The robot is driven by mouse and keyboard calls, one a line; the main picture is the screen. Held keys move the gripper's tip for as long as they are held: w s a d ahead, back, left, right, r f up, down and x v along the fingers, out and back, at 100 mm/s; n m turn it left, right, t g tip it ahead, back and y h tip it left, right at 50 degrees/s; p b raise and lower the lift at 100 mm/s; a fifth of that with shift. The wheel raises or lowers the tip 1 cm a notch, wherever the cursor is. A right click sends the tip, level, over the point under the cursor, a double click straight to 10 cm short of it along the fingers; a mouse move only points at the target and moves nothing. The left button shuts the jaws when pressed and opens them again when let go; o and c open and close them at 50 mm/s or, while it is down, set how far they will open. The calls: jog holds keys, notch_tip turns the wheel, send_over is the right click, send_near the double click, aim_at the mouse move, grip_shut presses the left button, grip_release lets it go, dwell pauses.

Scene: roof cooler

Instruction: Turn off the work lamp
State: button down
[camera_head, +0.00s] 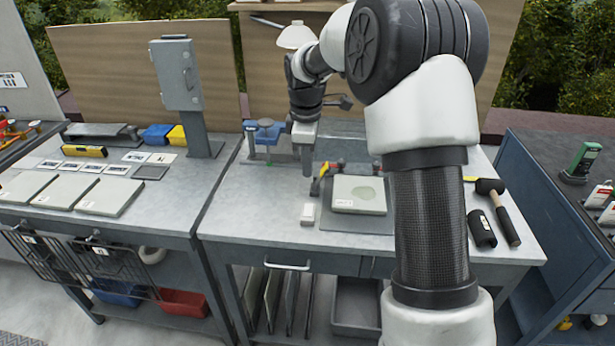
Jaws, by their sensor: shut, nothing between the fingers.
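The work lamp (295,37) has a pale, cone-like shade on a thin arm and hangs high in front of the wooden back panel. I cannot tell whether it is lit, and no switch on it can be made out. My arm passes close beside the shade and partly covers the area to its right. My gripper (308,172) points down over the middle workbench, below the lamp and right of a blue vise. It is shut and empty. Its fingertips are small in view, and I cannot tell whether they touch anything.
A blue vise (265,134) stands left of my gripper. A grey box on a post (177,75) stands further left. A mallet (504,212) lies right. My arm hides part of the bench.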

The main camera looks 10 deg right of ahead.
aim_at(308, 206)
jog(key=f, duration=0.4)
jog(key=w+f, duration=0.1)
jog(key=f, duration=0.3)
jog(key=f+b, duration=0.1)
jog(key=f, duration=0.3)
jog(key=shift+w+d+f, duration=0.2)
jog(key=shift+w, duration=0.05)
jog(key=shift+f, duration=0.2)
